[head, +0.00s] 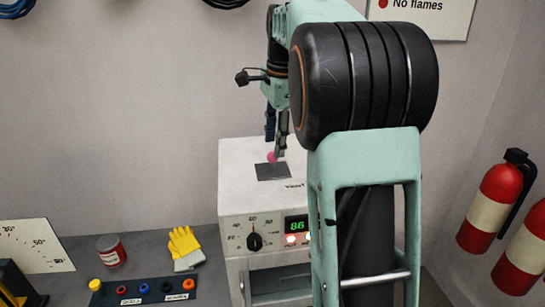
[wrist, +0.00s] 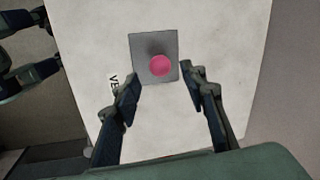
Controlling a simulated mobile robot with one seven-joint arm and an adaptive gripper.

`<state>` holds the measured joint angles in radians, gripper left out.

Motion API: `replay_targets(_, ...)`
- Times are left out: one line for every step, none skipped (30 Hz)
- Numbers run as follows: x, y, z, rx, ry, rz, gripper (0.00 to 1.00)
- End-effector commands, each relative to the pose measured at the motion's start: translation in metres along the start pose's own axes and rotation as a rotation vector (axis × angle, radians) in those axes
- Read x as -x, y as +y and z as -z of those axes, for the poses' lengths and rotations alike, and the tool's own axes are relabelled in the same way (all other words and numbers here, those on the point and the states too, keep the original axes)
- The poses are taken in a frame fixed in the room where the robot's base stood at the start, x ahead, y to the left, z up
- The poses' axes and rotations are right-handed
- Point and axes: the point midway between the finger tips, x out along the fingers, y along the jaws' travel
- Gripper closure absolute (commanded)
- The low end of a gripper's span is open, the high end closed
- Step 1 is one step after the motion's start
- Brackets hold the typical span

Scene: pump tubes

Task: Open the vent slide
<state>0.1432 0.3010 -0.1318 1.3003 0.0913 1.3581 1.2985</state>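The vent slide is a dark grey square plate (wrist: 143,70) with a round pink knob (wrist: 160,65), set on the top of a white box-shaped device. In the head view the plate (head: 273,172) and part of the knob (head: 271,157) show on the device's top. My gripper (wrist: 160,75) is open, its two fingers apart on either side of the plate's near edge in the wrist view. In the head view my gripper (head: 277,148) is above the device top, close to the knob. Whether the fingers touch anything cannot be told. My arm hides the device's right part.
The white device (head: 235,200) has a dial (head: 254,242) and a lit display (head: 296,225) on its front. A red can (head: 110,251), yellow gloves (head: 185,245) and a panel of coloured knobs (head: 145,290) are at left. Fire extinguishers (head: 490,200) hang at right.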

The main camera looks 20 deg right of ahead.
Motion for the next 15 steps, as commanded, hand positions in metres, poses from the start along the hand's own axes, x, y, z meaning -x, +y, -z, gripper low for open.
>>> replay_targets(-0.011, 0.001, 0.000, 0.000, -0.001, -0.004, 0.61)
replay_targets(-0.017, 0.001, 0.000, 0.000, -0.001, -0.004, 0.61)
replay_targets(-0.024, 0.001, 0.000, 0.000, -0.001, -0.004, 0.61)
replay_targets(-0.028, 0.001, 0.000, 0.000, 0.000, -0.003, 0.61)
replay_targets(-0.033, 0.001, 0.000, 0.000, 0.000, -0.003, 0.61)
replay_targets(-0.038, 0.001, 0.000, 0.000, 0.000, -0.003, 0.61)
replay_targets(-0.042, 0.000, 0.001, 0.000, 0.000, -0.001, 0.61)
replay_targets(-0.044, 0.000, 0.001, 0.000, 0.000, -0.001, 0.61)
replay_targets(-0.048, 0.000, 0.001, 0.000, 0.000, -0.001, 0.61)
replay_targets(-0.050, 0.000, 0.001, 0.000, 0.000, -0.001, 0.61)
replay_targets(-0.052, 0.000, 0.001, 0.000, 0.001, 0.000, 0.61)
replay_targets(-0.054, 0.000, 0.001, 0.000, 0.001, 0.001, 0.61)
replay_targets(-0.055, 0.000, 0.001, 0.000, 0.001, 0.001, 0.61)
replay_targets(-0.055, 0.000, 0.001, 0.000, 0.001, 0.001, 0.61)
replay_targets(-0.056, 0.000, 0.001, 0.000, 0.001, 0.001, 0.61)
